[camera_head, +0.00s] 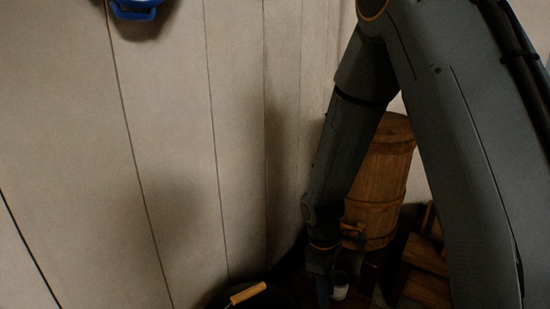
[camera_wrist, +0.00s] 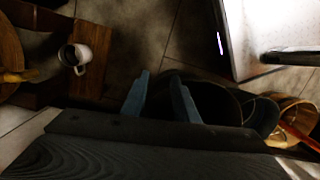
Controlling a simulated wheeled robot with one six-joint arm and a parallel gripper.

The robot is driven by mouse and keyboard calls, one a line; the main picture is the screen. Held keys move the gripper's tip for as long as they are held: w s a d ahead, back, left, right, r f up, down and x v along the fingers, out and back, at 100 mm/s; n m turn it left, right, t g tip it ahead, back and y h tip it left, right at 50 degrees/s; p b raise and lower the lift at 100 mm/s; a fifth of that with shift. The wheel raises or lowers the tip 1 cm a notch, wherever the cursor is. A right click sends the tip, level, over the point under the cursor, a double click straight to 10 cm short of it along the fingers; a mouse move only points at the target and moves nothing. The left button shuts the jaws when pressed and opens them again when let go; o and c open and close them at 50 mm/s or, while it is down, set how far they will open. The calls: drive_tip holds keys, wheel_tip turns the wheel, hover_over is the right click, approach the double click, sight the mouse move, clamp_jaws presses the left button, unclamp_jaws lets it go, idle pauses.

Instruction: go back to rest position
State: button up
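My gripper shows in the wrist view (camera_wrist: 159,76) with its two blue-grey fingers spread apart. Nothing is visibly held between them. In the head view my arm reaches down past the right of centre, and the gripper's end is low and partly cut off by the bottom edge. A dark round vessel (camera_wrist: 215,98) lies beyond and to the right of the fingers; I cannot tell how far below them it is. A white mug with dark contents (camera_wrist: 83,57) stands to the left of the fingers, on a wooden surface.
A wooden barrel (camera_head: 380,185) with a tap stands behind my arm, beside wooden crates (camera_head: 427,256). A dark pan with a wooden handle (camera_head: 248,293) is at the bottom. A blue-rimmed item (camera_head: 136,13) hangs on the pale plank wall (camera_head: 70,120). A bucket (camera_wrist: 290,115) is at right.

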drive_tip(key=s+a+r+m+y+b, duration=0.1)
drive_tip(key=s+a+r+m+b, duration=0.1)
drive_tip(key=s+a+r+b, duration=0.3)
drive_tip(key=s+a+r+m+y+b, duration=0.15)
drive_tip(key=s+a, duration=0.25)
drive_tip(key=s, duration=0.4)
drive_tip(key=s+a+r+m+y+b, duration=0.1)
drive_tip(key=s+a+r+m+b, duration=0.25)
drive_tip(key=s+a+r, duration=0.2)
drive_tip(key=d+r+m+h+p, duration=0.1)
drive_tip(key=d+r+m+p, duration=0.1)
drive_tip(key=d+r+p, duration=0.8)
drive_tip(key=d+r+m+h+p, duration=0.1)
drive_tip(key=d+r+m+p, duration=0.2)
drive_tip(key=d+r+p, duration=0.8)
drive_tip(key=shift+s+r+m+t+p, duration=0.35)
drive_tip(key=shift+r+p, duration=3)
drive_tip(key=shift+p, duration=4.6)
